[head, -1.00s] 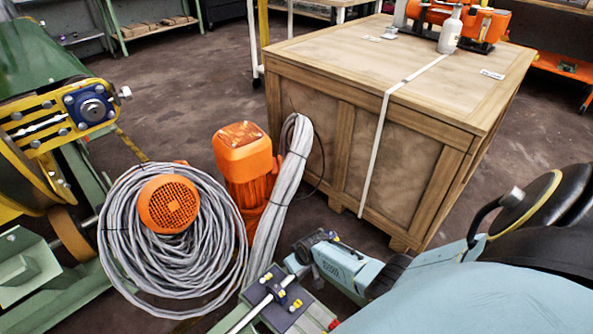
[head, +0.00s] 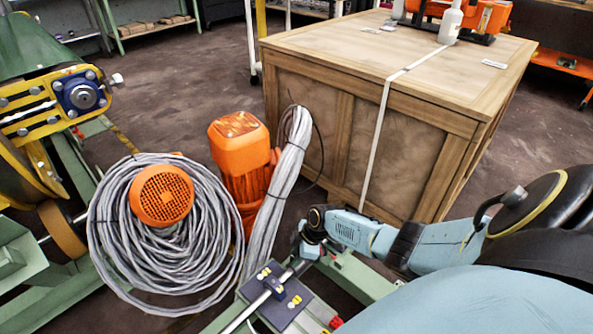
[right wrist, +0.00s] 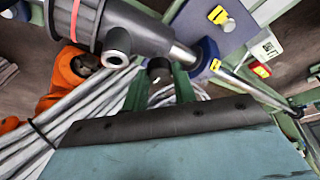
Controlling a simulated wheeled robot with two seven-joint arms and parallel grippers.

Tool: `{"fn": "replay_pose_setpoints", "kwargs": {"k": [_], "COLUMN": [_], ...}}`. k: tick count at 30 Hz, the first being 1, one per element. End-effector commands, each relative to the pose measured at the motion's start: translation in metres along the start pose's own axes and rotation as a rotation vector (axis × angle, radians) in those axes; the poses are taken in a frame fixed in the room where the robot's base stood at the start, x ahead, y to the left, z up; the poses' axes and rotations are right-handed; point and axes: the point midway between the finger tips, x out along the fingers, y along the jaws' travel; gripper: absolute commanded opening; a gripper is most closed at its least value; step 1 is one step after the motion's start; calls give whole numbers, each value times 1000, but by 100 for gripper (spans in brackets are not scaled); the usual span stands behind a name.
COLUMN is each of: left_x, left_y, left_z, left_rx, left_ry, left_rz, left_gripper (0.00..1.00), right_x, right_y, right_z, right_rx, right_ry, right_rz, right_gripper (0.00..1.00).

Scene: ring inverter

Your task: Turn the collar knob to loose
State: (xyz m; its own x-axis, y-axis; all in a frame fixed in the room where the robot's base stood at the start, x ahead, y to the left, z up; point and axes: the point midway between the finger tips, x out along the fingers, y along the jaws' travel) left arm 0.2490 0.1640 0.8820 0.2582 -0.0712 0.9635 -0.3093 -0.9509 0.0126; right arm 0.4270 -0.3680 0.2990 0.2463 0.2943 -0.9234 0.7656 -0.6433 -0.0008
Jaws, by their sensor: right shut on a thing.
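A grey collar (right wrist: 135,28) with a red ring sits on a steel rod in the right wrist view. A short grey stub (right wrist: 117,47) stands out from its side. A small dark knob (right wrist: 158,70) shows just below the collar's narrow end, in front of my right gripper's dark-edged body. My right gripper (head: 308,240) is at the upper end of the rod (head: 240,316) in the head view, shut on the collar knob. The fingertips and their contact are largely hidden. My left gripper is not in view.
A dark blue plate (head: 277,296) with yellow fittings carries the rod on a green frame. A grey cable coil (head: 115,235) and an orange motor (head: 240,150) stand to the left. A large wooden crate (head: 400,150) stands behind my right arm.

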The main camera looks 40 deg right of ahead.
Motion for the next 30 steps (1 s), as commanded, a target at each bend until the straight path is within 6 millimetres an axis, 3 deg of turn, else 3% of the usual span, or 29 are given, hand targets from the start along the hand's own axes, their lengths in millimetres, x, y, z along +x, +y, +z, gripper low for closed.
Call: {"fn": "replay_pose_setpoints", "kwargs": {"k": [15, 30], "left_x": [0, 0], "left_y": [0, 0], "left_z": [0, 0], "left_rx": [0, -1], "left_ry": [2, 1], "left_rz": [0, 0], "left_gripper": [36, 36], "right_x": [0, 1], "right_y": [2, 2], "right_z": [-1, -1], "right_rx": [-380, -496], "right_ry": [0, -2], "right_rz": [-160, -208], "right_gripper": [4, 4]}}
